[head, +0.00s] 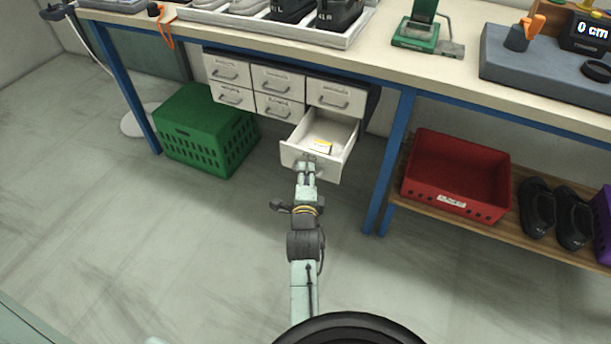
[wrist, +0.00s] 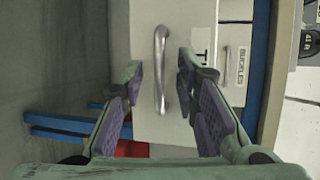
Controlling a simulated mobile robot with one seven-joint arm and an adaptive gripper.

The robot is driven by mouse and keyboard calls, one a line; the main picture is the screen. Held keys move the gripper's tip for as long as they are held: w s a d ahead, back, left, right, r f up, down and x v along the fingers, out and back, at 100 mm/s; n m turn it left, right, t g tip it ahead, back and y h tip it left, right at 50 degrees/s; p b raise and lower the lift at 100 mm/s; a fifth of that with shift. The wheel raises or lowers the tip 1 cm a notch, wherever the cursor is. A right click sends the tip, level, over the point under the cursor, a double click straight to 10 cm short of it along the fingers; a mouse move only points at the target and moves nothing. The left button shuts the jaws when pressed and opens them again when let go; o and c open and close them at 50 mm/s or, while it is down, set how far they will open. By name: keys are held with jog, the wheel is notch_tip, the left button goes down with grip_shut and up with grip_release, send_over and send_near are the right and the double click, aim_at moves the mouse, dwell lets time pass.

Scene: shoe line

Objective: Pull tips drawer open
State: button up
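The tips drawer (head: 329,171) is the lower right drawer of the white drawer unit under the bench, and it stands pulled out. A small yellow and white item (head: 322,147) lies inside it. My gripper (head: 307,166) is at the drawer's front. In the wrist view, my gripper (wrist: 160,82) is open, with one purple-padded finger on each side of the metal handle (wrist: 158,60). Gaps show between the handle and both fingers. The label on this drawer front is mostly hidden by the right finger.
Closed drawers (head: 277,79) sit above and left, one labelled BUCKLES in the wrist view (wrist: 231,65). A green crate (head: 205,135) stands left on the floor. A blue bench leg (head: 391,165), red crate (head: 456,170) and black shoes (head: 553,212) are right. Floor before the drawers is clear.

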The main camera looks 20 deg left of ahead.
notch_tip(320, 180, up, 6)
jog(key=shift+w+f, duration=0.15)
jog(key=shift+f, duration=0.05)
jog(key=o, duration=0.8)
notch_tip(320, 180, up, 4)
jog(key=shift+w+f, duration=0.1)
jog(key=shift+w, duration=0.05)
jog(key=shift+s+r, duration=0.35)
jog(key=shift+r, duration=0.45)
jog(key=c, duration=0.8)
jog(key=shift+f, duration=0.45)
